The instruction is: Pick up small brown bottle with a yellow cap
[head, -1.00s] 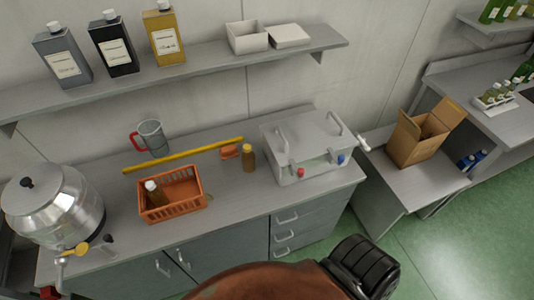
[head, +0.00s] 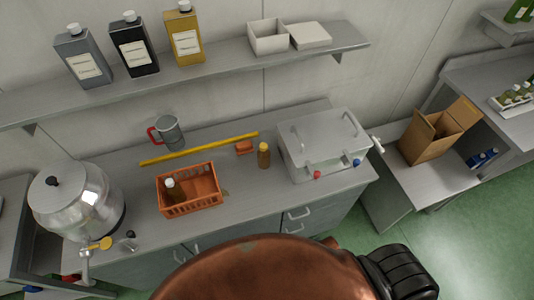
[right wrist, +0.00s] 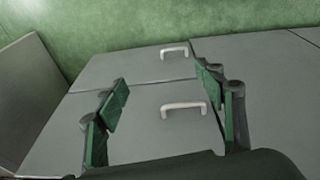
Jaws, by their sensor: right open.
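The small brown bottle with a yellow cap (head: 263,155) stands upright on the grey counter (head: 243,196) in the head view. It is between the orange crate and the white lidded box, just in front of an orange block (head: 244,147). Another brown bottle (head: 175,190), with a white cap, is inside the orange crate (head: 191,207). My right gripper (right wrist: 165,92) is open and empty in the right wrist view, with grey drawer fronts and their handles beyond its fingers. Neither gripper shows in the head view, and my left gripper is not seen.
A steel urn (head: 78,203) stands left, the white box (head: 323,141) right. A shelf (head: 205,79) with bottles overhangs the back. The counter's front strip near the bottle is clear.

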